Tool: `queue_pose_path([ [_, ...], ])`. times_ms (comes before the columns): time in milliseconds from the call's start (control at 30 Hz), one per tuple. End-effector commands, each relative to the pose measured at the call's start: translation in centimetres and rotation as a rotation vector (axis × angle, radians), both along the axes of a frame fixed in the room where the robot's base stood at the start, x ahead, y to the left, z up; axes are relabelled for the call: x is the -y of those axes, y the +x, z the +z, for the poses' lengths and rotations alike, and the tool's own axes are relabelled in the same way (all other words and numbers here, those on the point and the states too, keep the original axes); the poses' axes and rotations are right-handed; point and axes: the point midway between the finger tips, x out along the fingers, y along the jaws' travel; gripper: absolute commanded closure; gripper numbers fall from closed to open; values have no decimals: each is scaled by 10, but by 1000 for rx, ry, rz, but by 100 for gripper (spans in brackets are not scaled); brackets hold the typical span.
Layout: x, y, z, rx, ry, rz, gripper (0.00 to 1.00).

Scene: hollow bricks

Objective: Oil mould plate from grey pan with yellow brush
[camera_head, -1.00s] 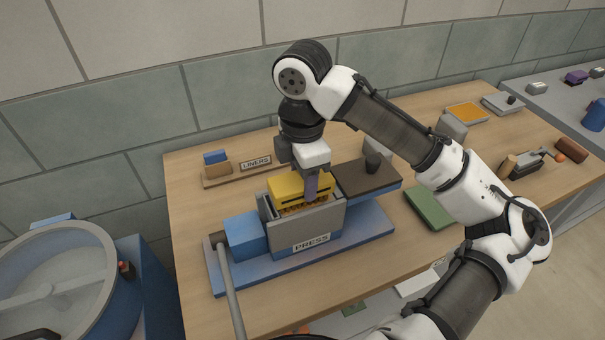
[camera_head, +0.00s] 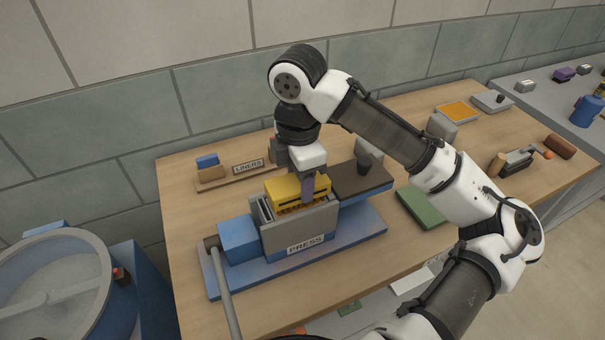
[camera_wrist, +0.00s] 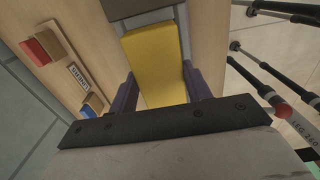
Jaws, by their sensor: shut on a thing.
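My gripper (camera_head: 308,190) is shut on the yellow brush (camera_head: 290,188), with its purple fingers on either side of the block. The brush also fills the middle of the wrist view (camera_wrist: 155,55). In the head view it sits level in the top opening of the grey mould box of the press (camera_head: 300,228), bristles down. The mould plate inside is hidden by the brush and box walls, so I cannot tell whether the bristles touch it. A grey pan with an orange-yellow filling (camera_head: 458,112) lies at the back right of the table.
A dark lid (camera_head: 355,178) with a black knob adjoins the press on the right. The press lever (camera_head: 226,295) juts toward the front. A LINERS rack (camera_head: 235,176) is behind left. A green block (camera_head: 421,206) and a grey tray (camera_head: 490,102) lie to the right.

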Motion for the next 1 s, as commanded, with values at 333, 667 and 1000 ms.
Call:
queue_pose_path([
  [333, -9, -4, 0, -1, 2, 3, 73],
  [667, -7, -3, 0, -1, 2, 2, 73],
  [1000, 5, 2, -1, -2, 1, 2, 73],
])
